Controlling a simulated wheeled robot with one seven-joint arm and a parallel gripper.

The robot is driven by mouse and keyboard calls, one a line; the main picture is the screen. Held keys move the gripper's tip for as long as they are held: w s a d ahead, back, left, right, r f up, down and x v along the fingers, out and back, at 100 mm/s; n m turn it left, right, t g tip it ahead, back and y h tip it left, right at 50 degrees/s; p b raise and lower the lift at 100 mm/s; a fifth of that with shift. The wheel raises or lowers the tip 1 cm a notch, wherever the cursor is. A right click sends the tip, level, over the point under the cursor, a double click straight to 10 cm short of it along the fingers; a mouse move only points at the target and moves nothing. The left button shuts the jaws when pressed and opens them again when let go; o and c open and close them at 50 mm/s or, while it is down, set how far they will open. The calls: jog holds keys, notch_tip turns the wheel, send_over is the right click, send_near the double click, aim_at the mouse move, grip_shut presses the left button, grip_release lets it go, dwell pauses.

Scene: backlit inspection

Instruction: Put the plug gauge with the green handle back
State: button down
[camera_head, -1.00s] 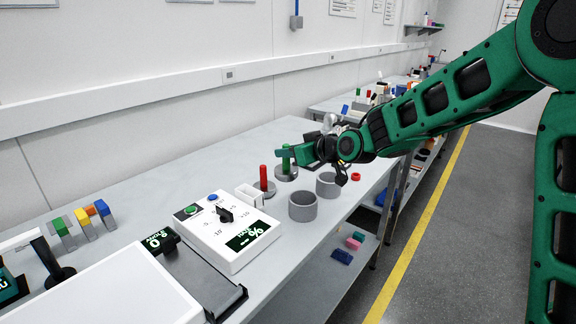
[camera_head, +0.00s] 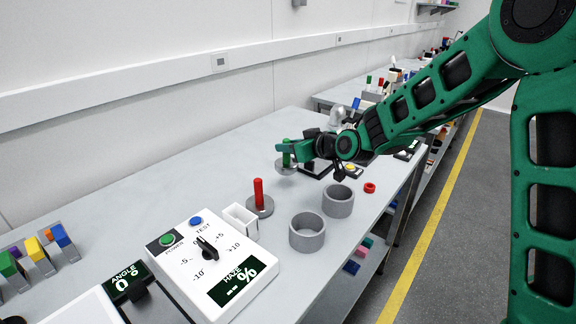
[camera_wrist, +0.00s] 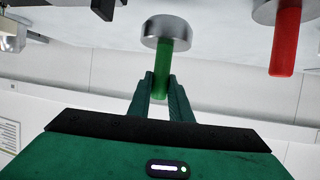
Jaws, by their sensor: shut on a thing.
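The plug gauge with the green handle (camera_head: 286,160) has a round grey metal base. My gripper (camera_head: 284,148) is shut on its handle, beyond the red-handled gauge. In the wrist view the green handle (camera_wrist: 162,72) sits between my two fingertips (camera_wrist: 162,88), with the metal base (camera_wrist: 166,27) past them. The gauge looks about upright. I cannot tell whether its base touches the bench. A plug gauge with a red handle (camera_head: 259,192) stands nearer on the bench, and it also shows in the wrist view (camera_wrist: 286,38).
Two grey rings (camera_head: 307,236) and (camera_head: 339,201) and a small red ring (camera_head: 370,188) lie near the bench's right edge. A white haze meter (camera_head: 212,262) and a small white open box (camera_head: 240,222) stand nearer. The bench (camera_head: 185,175) is clear toward the wall.

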aim_at(289, 161)
jog(key=shift+d+f, duration=0.1)
jog(key=shift+f, duration=2.5)
jog(key=c, duration=1.6)
grip_release()
jog(key=shift+r, duration=0.1)
jog(key=v, duration=1.2)
